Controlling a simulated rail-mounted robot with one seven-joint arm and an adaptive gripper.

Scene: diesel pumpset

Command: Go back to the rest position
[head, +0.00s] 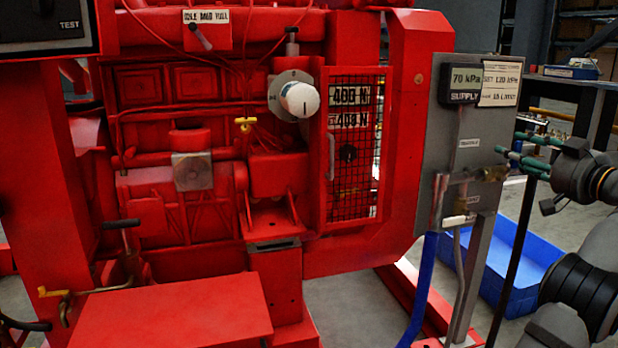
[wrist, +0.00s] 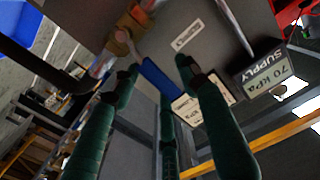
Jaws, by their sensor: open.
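My gripper (head: 509,143) has green fingers and is open at the right edge of the grey supply panel (head: 437,130), above the brass valve (head: 490,174) in the head view. In the wrist view, my gripper (wrist: 157,68) spreads its fingers toward the panel (wrist: 205,35). The brass valve (wrist: 121,37) shows there with a blue lever handle (wrist: 160,80) that appears between the fingers. I cannot tell whether any finger touches the handle. Nothing is clearly held. My arm comes in from the right in the head view.
The red pumpset (head: 190,220) fills the left and middle. A blue hose (head: 420,285) hangs below the panel. A blue bin (head: 525,265) stands on the floor behind my arm. A dark workbench (head: 570,82) is at the back right.

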